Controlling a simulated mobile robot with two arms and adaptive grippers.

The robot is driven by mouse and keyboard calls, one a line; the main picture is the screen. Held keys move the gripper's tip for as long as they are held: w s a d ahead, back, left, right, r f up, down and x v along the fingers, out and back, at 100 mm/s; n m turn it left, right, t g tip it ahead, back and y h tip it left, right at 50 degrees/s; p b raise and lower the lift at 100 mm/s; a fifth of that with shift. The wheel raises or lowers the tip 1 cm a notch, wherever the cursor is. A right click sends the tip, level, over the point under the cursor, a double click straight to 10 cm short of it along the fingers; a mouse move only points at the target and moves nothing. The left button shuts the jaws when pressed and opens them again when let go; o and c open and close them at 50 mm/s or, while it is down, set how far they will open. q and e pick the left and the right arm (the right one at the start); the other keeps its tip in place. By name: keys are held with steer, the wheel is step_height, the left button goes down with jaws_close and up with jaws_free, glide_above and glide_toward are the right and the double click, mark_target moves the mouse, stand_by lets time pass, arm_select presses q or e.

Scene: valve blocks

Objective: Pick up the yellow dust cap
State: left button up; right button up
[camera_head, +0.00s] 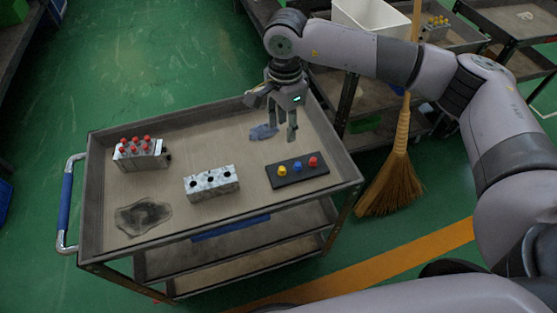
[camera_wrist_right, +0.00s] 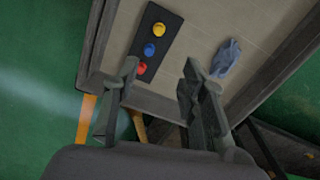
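The yellow dust cap (camera_head: 282,171) sits at the left end of a dark flat holder (camera_head: 310,178) on the cart top, beside a blue cap (camera_head: 297,166) and a red cap (camera_head: 313,161). In the right wrist view the yellow cap (camera_wrist_right: 159,29) is at the top of the row, beyond the fingertips. My right gripper (camera_head: 282,138) hangs over the back right of the cart, behind the holder. Its fingers (camera_wrist_right: 158,72) are apart with nothing between them. My left gripper is not in view.
A grey metal block with holes (camera_head: 211,184) stands left of the holder. Another block with red caps (camera_head: 140,154) is farther left. A blue cloth (camera_head: 263,132) lies near my right gripper. The cart has a raised rim (camera_head: 345,160). A broom (camera_head: 392,185) stands to the right.

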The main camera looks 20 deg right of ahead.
steer(key=p, duration=0.2)
glide_above(282, 168)
step_height(282, 168, down, 7)
step_height(282, 168, down, 3)
steer(key=shift+s+d, duration=0.1)
steer(key=shift+d, duration=0.05)
steer(key=shift+f, duration=0.45)
steer(key=shift+f+p, duration=0.35)
steer(key=shift+p, duration=0.05)
step_height(282, 168, down, 4)
steer(key=shift+r+p, duration=0.15)
steer(key=shift+p, duration=0.45)
steer(key=shift+f, duration=0.4)
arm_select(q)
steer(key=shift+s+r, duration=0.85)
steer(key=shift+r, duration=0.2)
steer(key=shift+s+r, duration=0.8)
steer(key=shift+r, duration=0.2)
arm_select(e)
steer(key=c, duration=0.8)
